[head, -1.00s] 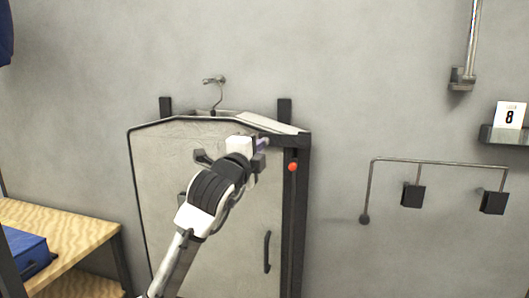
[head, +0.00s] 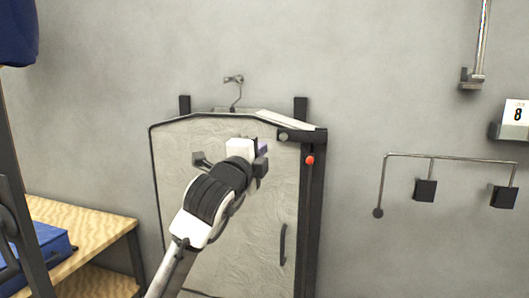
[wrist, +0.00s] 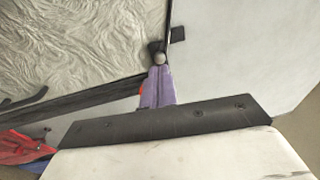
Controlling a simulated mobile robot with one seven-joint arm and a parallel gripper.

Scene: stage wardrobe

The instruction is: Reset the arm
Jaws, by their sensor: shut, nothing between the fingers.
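My gripper (head: 263,147) is in front of the upper right part of a pale garment bag (head: 225,210) in the head view. Its white wrist housing and dark links hide part of the bag. In the wrist view my gripper's purple fingers (wrist: 158,84) are together, with nothing seen held between them. A small round grey knob shows at their tips, and I cannot tell whether they touch it. The bag's wrinkled face (wrist: 70,45) fills the upper left of the wrist view.
A dark post with a red ball (head: 309,160) stands at the bag's right edge. A wall rail (head: 450,157) with black blocks is further right. A wooden shelf (head: 105,225) with a blue case (head: 45,246) is at left. Bare wall lies between the post and rail.

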